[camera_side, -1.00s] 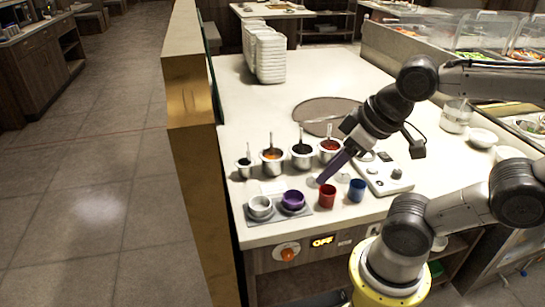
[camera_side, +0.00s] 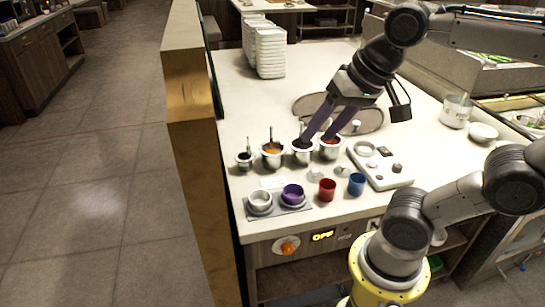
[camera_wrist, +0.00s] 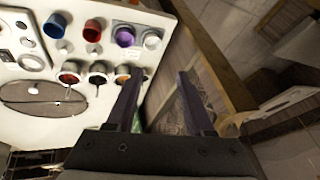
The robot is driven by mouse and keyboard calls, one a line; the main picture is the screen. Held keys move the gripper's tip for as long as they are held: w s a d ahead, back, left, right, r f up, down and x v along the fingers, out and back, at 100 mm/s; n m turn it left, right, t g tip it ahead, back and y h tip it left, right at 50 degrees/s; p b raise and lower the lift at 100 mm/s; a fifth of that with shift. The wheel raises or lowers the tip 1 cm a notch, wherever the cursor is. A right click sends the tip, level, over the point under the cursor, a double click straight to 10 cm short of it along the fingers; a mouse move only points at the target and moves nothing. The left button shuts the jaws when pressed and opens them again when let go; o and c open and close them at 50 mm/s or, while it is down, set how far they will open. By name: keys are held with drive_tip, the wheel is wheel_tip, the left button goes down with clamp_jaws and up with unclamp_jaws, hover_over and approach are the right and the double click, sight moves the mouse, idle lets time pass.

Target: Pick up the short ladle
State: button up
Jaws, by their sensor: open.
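Several metal sauce pots stand in a row on the counter, each with a ladle or handle in it where visible. The leftmost, smallest pot (camera_side: 244,161) has a short upright handle (camera_side: 247,147), which looks like the short ladle. Beside it is an orange-sauce pot (camera_side: 271,160) with a taller handle. The dark-sauce pot (camera_side: 302,156) and red-sauce pot (camera_side: 330,152) are partly covered by my fingers. My gripper (camera_side: 316,138) is open and empty; its fingers overlap these two pots in the side view. In the wrist view, the gripper (camera_wrist: 158,78) has its left finger near the orange-sauce pot (camera_wrist: 122,71).
In front are a tray (camera_side: 278,209) with a white cup (camera_side: 260,199) and a purple cup (camera_side: 292,193), then a red cup (camera_side: 327,189) and a blue cup (camera_side: 356,184). A control panel (camera_side: 393,179) lies right. White stacked dishes (camera_side: 270,52) stand behind.

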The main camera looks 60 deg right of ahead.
drive_tip(key=w+d+r+m, duration=0.2)
drive_tip(key=w+r+m, duration=0.2)
drive_tip(key=w, duration=0.2)
drive_tip(key=m+g, duration=0.5)
drive_tip(key=m, duration=0.8)
hover_over(271, 126)
wheel_tip(271, 126, down, 12)
drive_tip(key=f, duration=0.7)
drive_tip(key=shift+w, duration=0.2)
drive_tip(key=shift+s+f, duration=0.15)
drive_tip(key=shift+f, duration=3.05)
clamp_jaws()
